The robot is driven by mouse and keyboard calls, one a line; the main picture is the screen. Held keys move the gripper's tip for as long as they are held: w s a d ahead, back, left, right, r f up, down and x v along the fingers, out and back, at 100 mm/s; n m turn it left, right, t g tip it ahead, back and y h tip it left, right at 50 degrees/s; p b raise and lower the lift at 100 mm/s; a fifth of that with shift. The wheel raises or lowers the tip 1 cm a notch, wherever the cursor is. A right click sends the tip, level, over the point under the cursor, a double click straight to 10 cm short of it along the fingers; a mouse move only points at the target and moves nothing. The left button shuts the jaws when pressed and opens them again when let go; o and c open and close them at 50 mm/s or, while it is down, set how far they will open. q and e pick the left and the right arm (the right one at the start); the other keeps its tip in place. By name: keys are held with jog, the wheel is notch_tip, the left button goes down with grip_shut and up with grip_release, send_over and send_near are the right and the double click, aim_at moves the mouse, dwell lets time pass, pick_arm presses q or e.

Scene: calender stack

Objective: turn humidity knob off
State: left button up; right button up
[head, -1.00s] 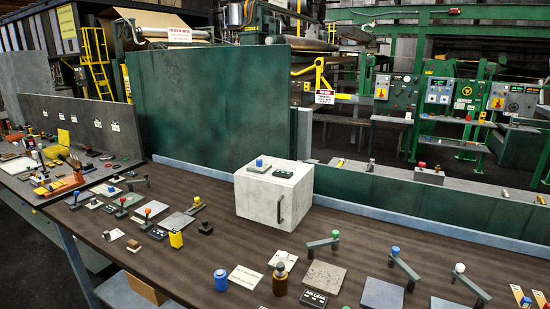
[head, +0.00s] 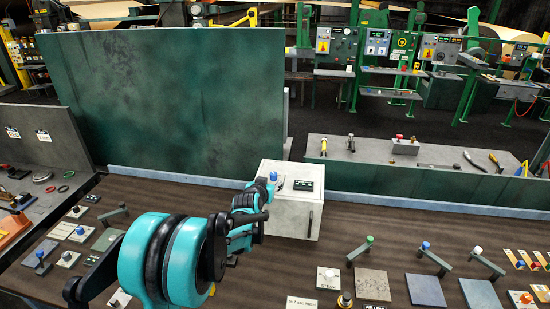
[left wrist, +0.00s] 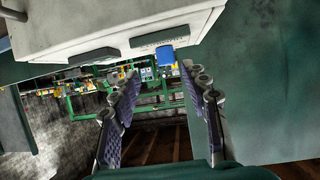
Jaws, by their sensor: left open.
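The white box (head: 295,218) stands on the brown table, with a small blue knob (head: 273,175) on its top. The blue knob also shows in the left wrist view (left wrist: 166,56), beside a dark label on the pale box (left wrist: 105,25); the label's writing is too blurred to read for certain. My left gripper (head: 268,186) is at the left side of the box top, close to the knob. In the left wrist view its two fingers (left wrist: 160,85) are spread apart, with the knob near and between their tips. Contact cannot be told. My right gripper is not in view.
A tall green panel (head: 180,100) stands behind my left arm. Several levers and knobs, including a green-topped lever (head: 360,251), are on the table at right.

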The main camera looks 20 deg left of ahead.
aim_at(273, 175)
pick_arm(q)
jog(key=shift+w+a, duration=0.6)
jog(key=shift+w, duration=0.35)
jog(key=x, duration=0.7)
jog(key=shift+w+r, duration=0.1)
jog(key=shift+w, duration=0.05)
grip_shut()
